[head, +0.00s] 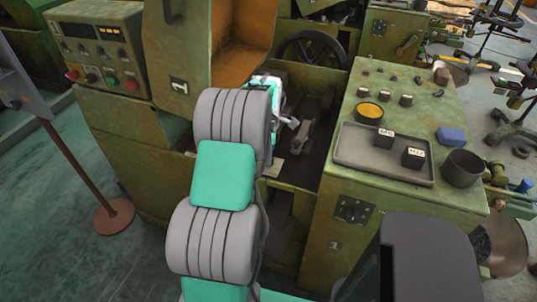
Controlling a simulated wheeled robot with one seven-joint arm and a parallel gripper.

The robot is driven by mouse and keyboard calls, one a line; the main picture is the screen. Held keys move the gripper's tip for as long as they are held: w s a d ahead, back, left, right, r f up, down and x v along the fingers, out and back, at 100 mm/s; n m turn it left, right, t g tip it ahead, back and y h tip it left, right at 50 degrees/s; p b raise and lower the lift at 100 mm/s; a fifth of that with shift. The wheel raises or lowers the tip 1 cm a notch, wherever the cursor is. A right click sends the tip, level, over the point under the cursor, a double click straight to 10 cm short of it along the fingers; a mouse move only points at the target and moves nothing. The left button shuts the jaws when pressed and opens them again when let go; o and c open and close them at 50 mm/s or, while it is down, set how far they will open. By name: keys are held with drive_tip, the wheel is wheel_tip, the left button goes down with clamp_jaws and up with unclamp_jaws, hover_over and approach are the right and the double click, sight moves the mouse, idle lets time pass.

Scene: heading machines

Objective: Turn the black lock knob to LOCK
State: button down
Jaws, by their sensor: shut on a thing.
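My arm reaches into the open bay of the green heading machine (172,130). My gripper (291,123) is small in the head view, just past the white and teal wrist, and my arm partly covers it. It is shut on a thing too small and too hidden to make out. A black dial plate with a knob (352,210) is on the front of the green cabinet to the right, well apart from the gripper. I cannot read its marks, or tell whether it is the lock knob.
A grey tray (352,158) on the cabinet top holds two black labelled blocks. A dark cup (462,168) and a blue block (451,136) are beside it. A control box (100,50) is at upper left. A post on a round base (115,216) stands on the left floor.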

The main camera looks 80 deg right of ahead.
idle(0.4)
drive_tip(key=c, duration=1)
unclamp_jaws()
wheel_tip(320, 180, up, 8)
drive_tip(key=shift+f+b, duration=0.1)
drive_tip(key=shift+b, duration=0.2)
